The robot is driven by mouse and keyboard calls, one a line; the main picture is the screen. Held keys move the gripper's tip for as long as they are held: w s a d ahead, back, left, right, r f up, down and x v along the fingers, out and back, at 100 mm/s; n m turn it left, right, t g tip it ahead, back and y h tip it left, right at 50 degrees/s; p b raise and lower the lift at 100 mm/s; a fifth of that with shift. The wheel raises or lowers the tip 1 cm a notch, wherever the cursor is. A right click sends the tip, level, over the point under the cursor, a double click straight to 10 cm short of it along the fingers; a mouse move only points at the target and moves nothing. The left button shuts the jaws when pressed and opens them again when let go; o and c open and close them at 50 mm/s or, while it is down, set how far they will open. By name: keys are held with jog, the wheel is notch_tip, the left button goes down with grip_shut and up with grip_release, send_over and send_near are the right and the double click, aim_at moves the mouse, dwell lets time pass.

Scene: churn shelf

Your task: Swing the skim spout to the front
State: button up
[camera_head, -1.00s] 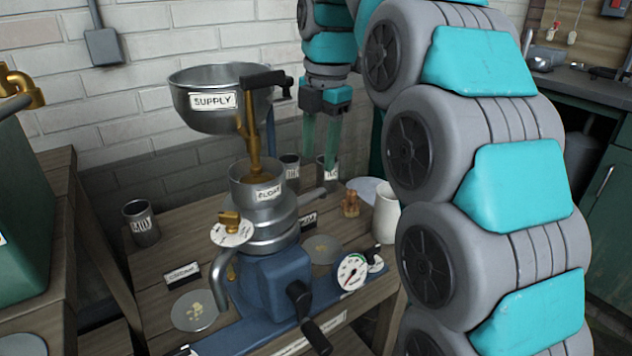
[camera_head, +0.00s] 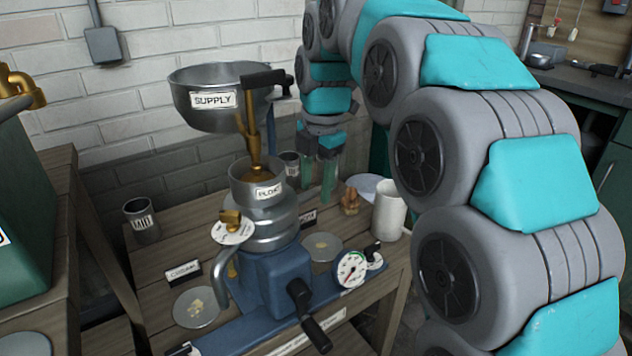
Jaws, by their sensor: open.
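The separator (camera_head: 270,275) stands on the wooden table, with a blue body and a stacked metal bowl (camera_head: 262,222) on top. The skim spout is the grey tube at the bowl's right rear; its outer end is largely lost behind or between my fingers. My gripper (camera_head: 318,186) is open, fingers pointing down at the bowl's right rear. I cannot tell whether either finger touches the spout. A second, downturned spout (camera_head: 222,268) hangs at the bowl's left front above a round plate (camera_head: 196,307) beside a cream label (camera_head: 184,271).
The supply bowl (camera_head: 218,98) overhangs the bowl. A crank (camera_head: 309,316) and gauge (camera_head: 351,269) are at the front. A white jug (camera_head: 388,211), brown figurine (camera_head: 350,201) and metal cup (camera_head: 290,166) stand near my gripper. Another cup (camera_head: 141,220) stands left.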

grip_shut()
dwell(0.4)
dwell(1.0)
